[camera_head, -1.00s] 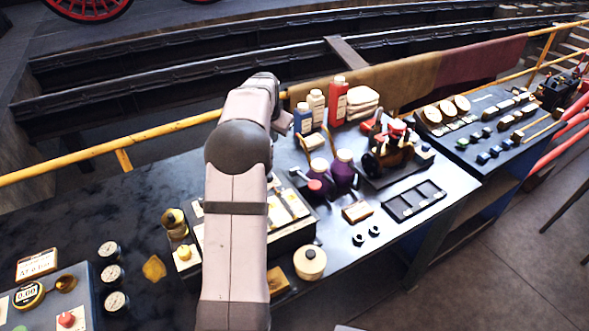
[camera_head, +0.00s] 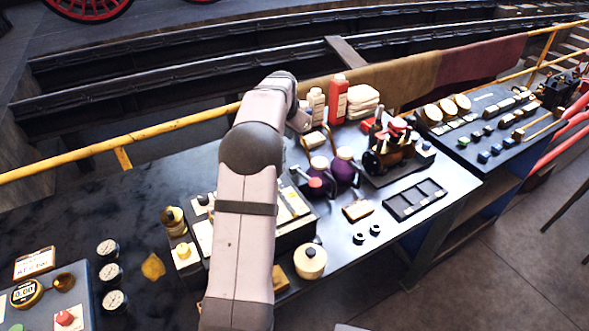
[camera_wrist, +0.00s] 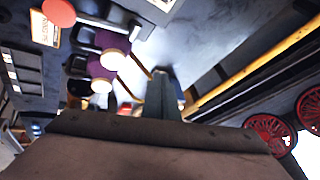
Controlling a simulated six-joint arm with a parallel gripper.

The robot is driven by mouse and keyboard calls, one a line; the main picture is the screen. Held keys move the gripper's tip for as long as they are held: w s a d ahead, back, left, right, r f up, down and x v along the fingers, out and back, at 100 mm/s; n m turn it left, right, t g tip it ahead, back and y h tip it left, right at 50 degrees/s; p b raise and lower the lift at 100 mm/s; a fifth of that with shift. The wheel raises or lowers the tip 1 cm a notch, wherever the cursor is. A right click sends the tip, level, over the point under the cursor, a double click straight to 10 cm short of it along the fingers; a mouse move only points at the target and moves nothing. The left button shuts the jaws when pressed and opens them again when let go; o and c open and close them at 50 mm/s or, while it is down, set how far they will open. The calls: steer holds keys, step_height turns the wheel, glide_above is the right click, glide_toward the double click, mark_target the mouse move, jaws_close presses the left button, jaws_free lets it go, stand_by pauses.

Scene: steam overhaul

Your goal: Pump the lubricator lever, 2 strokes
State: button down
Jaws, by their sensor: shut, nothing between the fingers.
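I cannot clearly pick out the lubricator lever. My gripper (camera_wrist: 165,82) is shut and empty in the wrist view, pointing past the cans, apart from the red disc.
A red bottle (camera_head: 338,98) and folded cloths (camera_head: 362,100) stand behind. A yellow rail (camera_head: 70,165) runs along the back. Gauges (camera_head: 110,272) lie at left; the bench's left rear is clear.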

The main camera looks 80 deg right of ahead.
steer(key=f+b, duration=0.2)
steer(key=s+a+f+b, duration=0.1)
steer(key=f+b, duration=0.1)
steer(key=b, duration=0.1)
steer(key=f+b, duration=0.2)
steer(key=f, duration=0.1)
steer(key=shift+s+a, duration=0.2)
steer(key=shift+s, duration=0.05)
steer(key=shift+a+f+b, duration=0.1)
steer(key=shift+f+b, duration=0.15)
steer(key=shift+b, duration=0.1)
steer(key=shift+s+f, duration=0.1)
steer(key=shift+f, duration=0.1)
stand_by(1.5)
steer(key=shift+a+f, duration=0.1)
steer(key=shift+f, duration=0.1)
